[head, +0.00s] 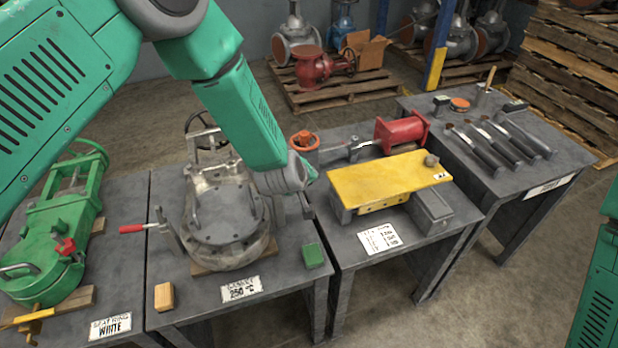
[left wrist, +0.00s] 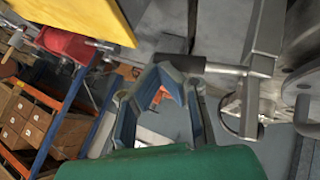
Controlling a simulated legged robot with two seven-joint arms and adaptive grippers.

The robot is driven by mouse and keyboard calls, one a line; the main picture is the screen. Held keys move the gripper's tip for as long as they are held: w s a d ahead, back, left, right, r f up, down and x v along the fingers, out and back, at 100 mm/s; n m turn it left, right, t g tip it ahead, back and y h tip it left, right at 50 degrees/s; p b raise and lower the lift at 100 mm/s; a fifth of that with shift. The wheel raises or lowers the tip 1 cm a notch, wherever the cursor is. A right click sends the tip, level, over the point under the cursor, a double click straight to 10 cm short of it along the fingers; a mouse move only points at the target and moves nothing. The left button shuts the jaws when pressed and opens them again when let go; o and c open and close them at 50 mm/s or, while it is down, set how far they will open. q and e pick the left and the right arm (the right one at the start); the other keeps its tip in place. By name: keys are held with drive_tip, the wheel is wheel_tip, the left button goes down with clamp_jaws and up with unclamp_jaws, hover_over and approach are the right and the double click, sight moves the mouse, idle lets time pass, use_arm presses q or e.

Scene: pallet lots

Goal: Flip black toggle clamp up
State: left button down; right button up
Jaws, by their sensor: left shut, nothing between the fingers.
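A toggle clamp with a black handle (left wrist: 178,63) and a grey metal arm (left wrist: 266,45) shows at the upper right of the left wrist view. The handle lies across the picture, close by my left gripper (left wrist: 165,76). The gripper is shut and empty; whether it touches the handle I cannot tell. In the head view my left arm hides most of this clamp, to the right of the round grey valve (head: 222,215). Another clamp with a red handle (head: 132,228) stands at the valve's left side. My right gripper is out of view.
A green block (head: 313,255) and a wooden block (head: 164,296) lie near the table's front. A yellow plate (head: 385,180) on grey blocks and a red cylinder (head: 402,131) stand on the table to the right. A green valve (head: 60,240) is at left.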

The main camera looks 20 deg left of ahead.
use_arm(q)
drive_tip(key=shift+a+r, duration=0.1)
drive_tip(key=shift+a, duration=0.75)
drive_tip(key=r+p, duration=0.3)
drive_tip(key=shift+w+a, duration=0.3)
drive_tip(key=shift+s+d+r, duration=1.8)
drive_tip(key=shift+s+r, duration=1.05)
drive_tip(key=shift+r, duration=1.5)
drive_tip(key=s+a+f+m+g, duration=0.25)
drive_tip(key=s+a+f, duration=0.25)
drive_tip(key=s+f, duration=0.25)
drive_tip(key=s+a+f+m+g, duration=0.2)
drive_tip(key=s+a+f+m, duration=0.15)
drive_tip(key=s+f, duration=0.45)
drive_tip(key=s+a+f+m+g, duration=0.1)
drive_tip(key=s+a+g, duration=0.1)
drive_tip(key=s, duration=0.8)
drive_tip(key=s+a+f+m+g, duration=0.1)
drive_tip(key=s+a+f+m, duration=0.1)
drive_tip(key=s, duration=0.7)
drive_tip(key=shift+s+a+g+b, duration=0.35)
drive_tip(key=shift+a, duration=0.35)
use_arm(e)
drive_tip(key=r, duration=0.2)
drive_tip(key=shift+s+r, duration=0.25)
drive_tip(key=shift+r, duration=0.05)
